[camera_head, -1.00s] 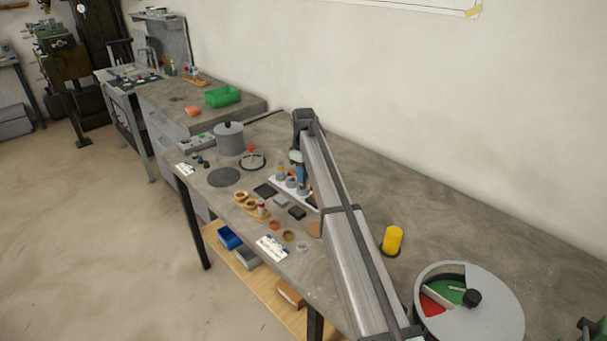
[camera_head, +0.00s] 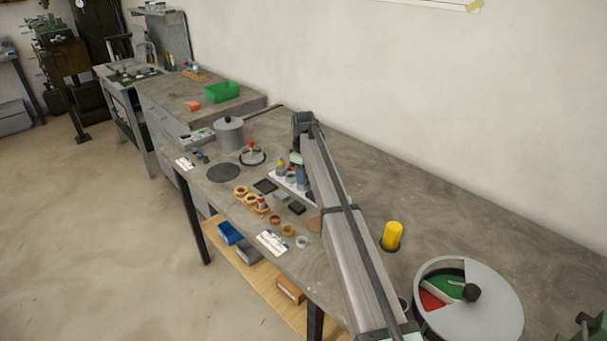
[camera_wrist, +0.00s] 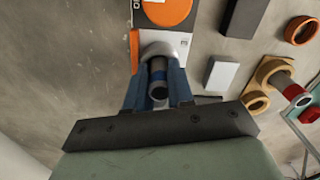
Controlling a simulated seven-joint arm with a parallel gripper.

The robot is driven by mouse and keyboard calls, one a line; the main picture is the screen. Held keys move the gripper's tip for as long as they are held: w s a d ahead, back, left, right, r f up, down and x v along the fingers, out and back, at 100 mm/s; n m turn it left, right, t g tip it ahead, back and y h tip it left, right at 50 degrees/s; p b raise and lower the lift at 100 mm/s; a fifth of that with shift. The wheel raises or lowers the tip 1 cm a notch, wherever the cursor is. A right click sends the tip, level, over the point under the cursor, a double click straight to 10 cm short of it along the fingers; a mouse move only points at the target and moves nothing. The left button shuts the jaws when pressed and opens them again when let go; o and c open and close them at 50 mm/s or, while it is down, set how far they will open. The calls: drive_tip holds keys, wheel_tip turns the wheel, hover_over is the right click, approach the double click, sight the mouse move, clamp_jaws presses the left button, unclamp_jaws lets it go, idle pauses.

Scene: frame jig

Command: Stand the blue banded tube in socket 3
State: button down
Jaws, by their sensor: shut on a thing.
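In the wrist view my gripper (camera_wrist: 158,85) has its two blue fingers shut on the blue banded tube (camera_wrist: 158,75). The tube's near end is open and dark inside. Its far end lines up with a grey round socket (camera_wrist: 160,48) on the white rack (camera_wrist: 184,38). I cannot tell whether it has entered the socket. In the head view my gripper (camera_head: 302,177) is low over the right part of the rack (camera_head: 284,180), and the arm hides much of that end. The held tube is not clear there, and the socket number is not readable.
A wooden stand (camera_wrist: 262,78) with a red and grey tube (camera_wrist: 292,92) lies right of the rack. Grey (camera_wrist: 220,75) and black (camera_wrist: 243,15) blocks sit between them. In the head view a yellow cylinder (camera_head: 392,236) stands right of the arm.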

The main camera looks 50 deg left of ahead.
drive_tip(key=c, duration=0.8)
unclamp_jaws()
drive_tip(key=shift+o, duration=0.2)
drive_tip(key=shift+r, duration=0.2)
drive_tip(key=shift+r, duration=0.55)
drive_tip(key=shift+r, duration=0.15)
drive_tip(key=shift+r, duration=3.35)
